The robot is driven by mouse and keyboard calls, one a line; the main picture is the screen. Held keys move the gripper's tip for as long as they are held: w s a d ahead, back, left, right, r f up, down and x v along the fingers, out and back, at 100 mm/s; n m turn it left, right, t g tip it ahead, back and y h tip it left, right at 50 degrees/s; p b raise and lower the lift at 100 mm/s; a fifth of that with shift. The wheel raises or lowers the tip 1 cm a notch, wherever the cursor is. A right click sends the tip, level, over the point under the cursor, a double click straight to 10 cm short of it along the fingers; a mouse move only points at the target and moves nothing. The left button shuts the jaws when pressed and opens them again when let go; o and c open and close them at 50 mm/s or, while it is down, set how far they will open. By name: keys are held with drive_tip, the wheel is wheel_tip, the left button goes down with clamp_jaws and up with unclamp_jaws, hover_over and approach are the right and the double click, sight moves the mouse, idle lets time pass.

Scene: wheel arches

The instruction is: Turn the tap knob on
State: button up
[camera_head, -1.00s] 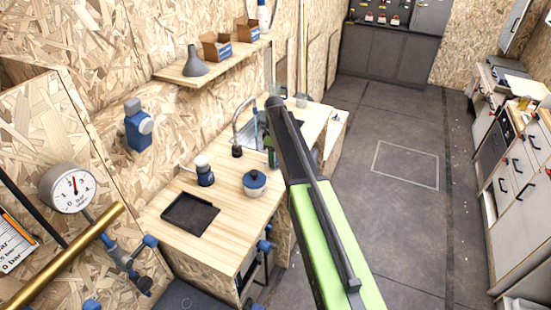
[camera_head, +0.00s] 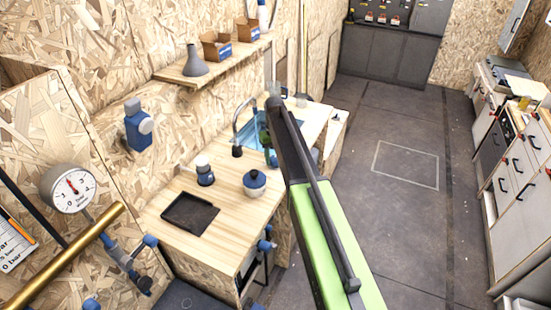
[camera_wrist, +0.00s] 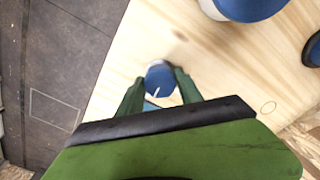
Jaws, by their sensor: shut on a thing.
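The tap (camera_head: 237,138) has a dark base and a curved grey spout, and stands on the wooden worktop beside the sink (camera_head: 259,135). The sink basin looks bright blue inside. The round blue tap knob (camera_wrist: 160,76), with a white mark, shows in the wrist view. My gripper (camera_wrist: 158,86) has its two green fingers on either side of the knob and is shut on it. In the head view my gripper (camera_head: 267,150) is at the right of the tap, and my arm hides the knob and part of the sink.
A blue-lidded pot (camera_head: 254,184), a white-and-blue grinder-like item (camera_head: 204,172) and a black tray (camera_head: 190,213) stand on the worktop (camera_head: 215,240). A shelf (camera_head: 195,76) with boxes is above. Open floor (camera_head: 400,230) lies to the right.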

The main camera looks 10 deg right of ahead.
sight(275, 158)
drive_tip(key=shift+s+m, duration=0.15)
drive_tip(key=shift+m, duration=0.45)
drive_tip(key=o, duration=1.4)
drive_tip(key=shift+c, duration=0.2)
drive_tip(key=shift+r, duration=0.1)
wheel_tip(275, 158, up, 17)
drive_tip(key=p, duration=1.7)
drive_tip(key=shift+r, duration=0.15)
